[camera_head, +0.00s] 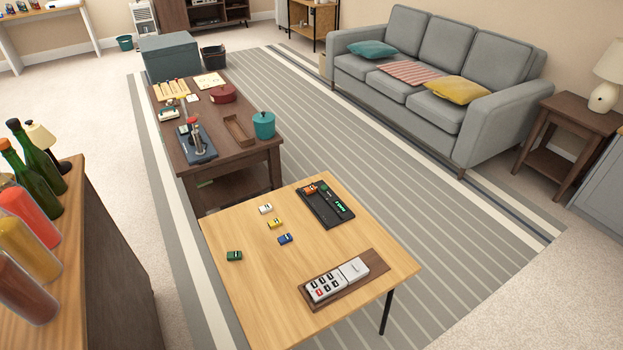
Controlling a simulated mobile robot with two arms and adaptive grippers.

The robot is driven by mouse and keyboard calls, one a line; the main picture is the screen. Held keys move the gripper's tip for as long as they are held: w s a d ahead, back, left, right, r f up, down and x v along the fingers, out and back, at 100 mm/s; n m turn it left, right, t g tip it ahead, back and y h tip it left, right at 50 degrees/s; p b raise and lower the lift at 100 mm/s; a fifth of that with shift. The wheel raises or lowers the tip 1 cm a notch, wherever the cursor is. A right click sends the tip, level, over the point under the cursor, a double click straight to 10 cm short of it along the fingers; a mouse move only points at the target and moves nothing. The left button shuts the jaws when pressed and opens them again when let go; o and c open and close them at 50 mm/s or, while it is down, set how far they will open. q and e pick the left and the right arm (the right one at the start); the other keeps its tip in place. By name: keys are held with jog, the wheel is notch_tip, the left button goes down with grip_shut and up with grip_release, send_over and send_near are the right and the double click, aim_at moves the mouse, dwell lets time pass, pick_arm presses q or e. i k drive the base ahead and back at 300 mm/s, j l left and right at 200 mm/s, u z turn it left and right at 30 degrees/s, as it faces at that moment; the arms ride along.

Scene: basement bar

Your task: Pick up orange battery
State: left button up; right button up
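A small orange item (311,189), which looks like the orange battery, sits at the far left end of a black tray-like device (318,208) on the light wooden table (250,300). Green markings or lights (340,207) show on the device's right side. Small white (265,208), yellow (274,223), blue (285,239) and green (234,256) blocks lie apart on the table to its left. They are too small to tell exactly what they are. Neither of my grippers is in view.
A brown board with a white keypad unit (325,286) lies near the table's front right edge. A dark coffee table (240,160) with several items stands behind. A bar counter with bottles (38,170) is at left, a grey sofa (440,80) at back right. Striped rug (400,210) is clear.

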aim_at(308, 191)
jog(key=i+l+z, duration=0.25)
jog(key=l, duration=0.2)
jog(key=l+z, duration=0.2)
jog(key=l, duration=0.2)
jog(key=i+l+z, duration=0.25)
jog(key=l, duration=0.15)
jog(key=i+l+z, duration=0.9)
jog(key=i, duration=0.3)
jog(key=i+u, duration=0.75)
jog(key=i+j+u, duration=0.2)
jog(key=u, duration=0.3)
jog(key=i+u, duration=0.65)
jog(key=u, duration=0.3)
jog(key=i+l+u, duration=0.1)
jog(key=i+u, duration=0.15)
jog(key=u, duration=0.2)
jog(key=i+l+u, duration=0.25)
jog(key=u, duration=0.25)
